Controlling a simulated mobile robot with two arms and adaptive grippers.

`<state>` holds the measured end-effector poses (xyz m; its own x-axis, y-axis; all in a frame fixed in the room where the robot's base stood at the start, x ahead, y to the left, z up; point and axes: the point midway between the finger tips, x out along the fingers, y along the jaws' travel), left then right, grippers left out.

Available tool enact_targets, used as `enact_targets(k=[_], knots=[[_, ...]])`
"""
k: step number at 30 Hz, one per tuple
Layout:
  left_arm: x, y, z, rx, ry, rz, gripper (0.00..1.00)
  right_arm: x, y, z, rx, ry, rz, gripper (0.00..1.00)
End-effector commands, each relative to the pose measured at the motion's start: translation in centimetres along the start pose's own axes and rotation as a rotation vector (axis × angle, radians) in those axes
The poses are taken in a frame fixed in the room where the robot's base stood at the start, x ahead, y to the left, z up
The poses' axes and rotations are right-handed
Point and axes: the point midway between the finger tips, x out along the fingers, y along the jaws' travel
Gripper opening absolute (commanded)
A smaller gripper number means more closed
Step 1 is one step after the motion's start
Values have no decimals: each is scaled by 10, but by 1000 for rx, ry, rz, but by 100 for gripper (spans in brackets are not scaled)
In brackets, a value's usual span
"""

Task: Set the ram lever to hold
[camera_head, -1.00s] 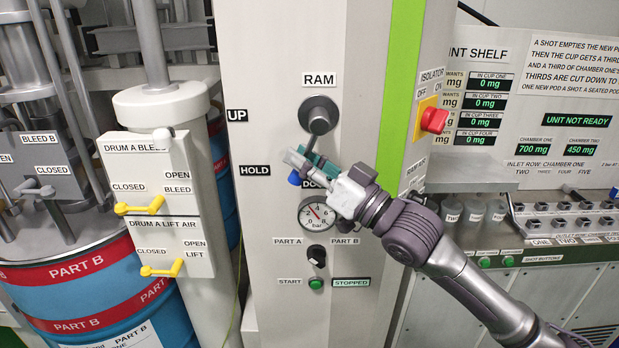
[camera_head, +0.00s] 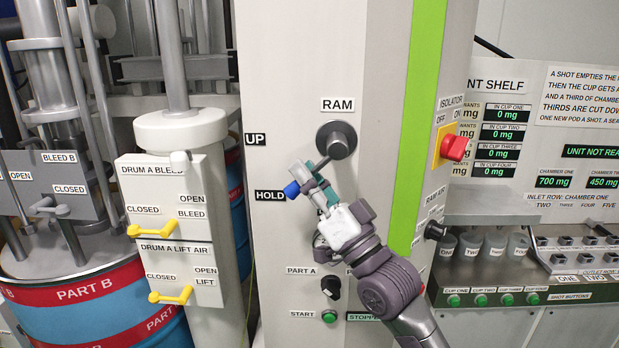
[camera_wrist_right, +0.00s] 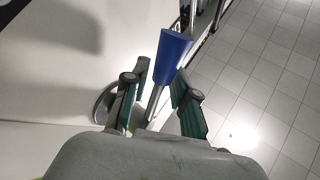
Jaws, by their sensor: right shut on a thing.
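The ram lever is on the grey column, below the RAM label (camera_head: 344,105). Its dark round hub (camera_head: 336,140) has an arm slanting down and left to a blue knob (camera_head: 292,190). The knob is just right of the HOLD label (camera_head: 270,195); the UP label (camera_head: 255,139) is higher. My right gripper (camera_head: 315,180) is shut on the lever, its fingers around the shaft. In the right wrist view the blue knob (camera_wrist_right: 171,54) sticks out beyond the fingers (camera_wrist_right: 158,90). The DOWN label is hidden behind my gripper. My left gripper is out of view.
A gauge is mostly hidden behind my right gripper. Below are a black selector knob (camera_head: 331,286) and a green start button (camera_head: 329,316). A red isolator knob (camera_head: 454,147) juts out at right. Yellow drum A handles (camera_head: 147,231) are at left.

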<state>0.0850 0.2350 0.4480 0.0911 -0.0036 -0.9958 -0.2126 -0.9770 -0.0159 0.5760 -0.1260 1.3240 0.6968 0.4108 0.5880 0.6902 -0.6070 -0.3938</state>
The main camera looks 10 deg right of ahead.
Motion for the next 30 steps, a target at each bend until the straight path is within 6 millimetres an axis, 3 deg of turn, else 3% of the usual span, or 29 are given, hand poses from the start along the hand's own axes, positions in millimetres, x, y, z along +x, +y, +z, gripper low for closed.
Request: enact_targets(k=[5, 6, 10, 21, 26, 30], knots=[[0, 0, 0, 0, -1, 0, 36, 0, 0, -1, -2, 2, -1, 0], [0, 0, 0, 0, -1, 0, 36, 0, 0, -1, -2, 2, -2, 32], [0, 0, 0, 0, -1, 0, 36, 0, 0, -1, -2, 1, -1, 52], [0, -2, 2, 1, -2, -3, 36, -5, 0, 0, -1, -1, 0, 52], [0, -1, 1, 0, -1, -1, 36, -30, 1, 1, -2, -3, 2, 52], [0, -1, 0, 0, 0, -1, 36, -61, 1, 1, -2, -5, 2, 52]])
